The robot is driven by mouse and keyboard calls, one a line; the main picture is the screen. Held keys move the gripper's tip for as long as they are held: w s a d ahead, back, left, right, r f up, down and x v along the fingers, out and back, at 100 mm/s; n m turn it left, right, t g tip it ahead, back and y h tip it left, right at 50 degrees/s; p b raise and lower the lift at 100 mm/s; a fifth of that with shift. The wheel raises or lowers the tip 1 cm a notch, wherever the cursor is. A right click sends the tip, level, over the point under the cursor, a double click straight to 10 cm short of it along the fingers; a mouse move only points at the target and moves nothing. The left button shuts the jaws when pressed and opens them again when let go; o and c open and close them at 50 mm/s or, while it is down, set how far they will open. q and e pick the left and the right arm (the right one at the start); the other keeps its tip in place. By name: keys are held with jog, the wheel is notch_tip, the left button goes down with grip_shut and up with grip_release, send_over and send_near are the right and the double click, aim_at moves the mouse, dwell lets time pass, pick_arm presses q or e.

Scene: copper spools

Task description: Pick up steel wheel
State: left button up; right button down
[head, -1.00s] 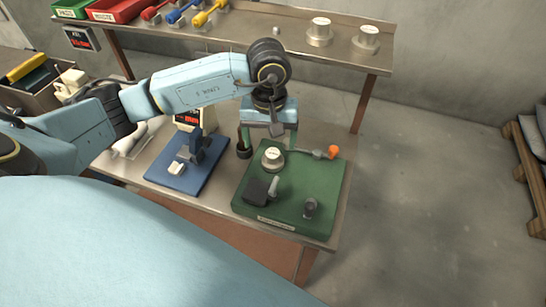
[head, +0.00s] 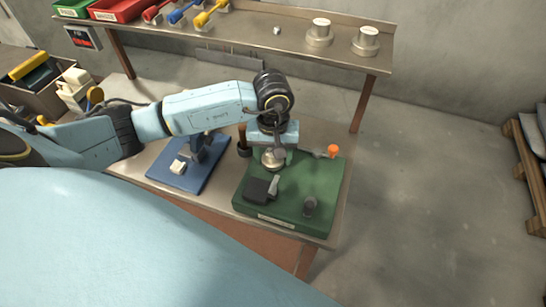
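A small round steel part with a pale top, which looks like the steel wheel (head: 272,160), sits upright on the green fixture board (head: 313,222) on the bench. My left gripper (head: 273,155) points down over it, with its fingers apart on either side of the wheel. The gripper body hides the wheel's upper part, and I cannot tell whether a finger touches it. My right gripper is not in view.
The board also carries a black block (head: 257,191), a dark post (head: 310,205) and an orange-knobbed lever (head: 332,151). A blue fixture (head: 187,178) stands to the left. Two steel cylinders (head: 319,34) (head: 366,43) and coloured bins stand on the back shelf (head: 290,45).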

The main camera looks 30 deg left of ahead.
pick_arm(q)
jog(key=c, duration=0.4)
notch_tip(320, 180, up, 10)
jog(key=shift+r+b, duration=0.1)
jog(key=shift+b, duration=0.4)
jog(key=shift+b, duration=0.4)
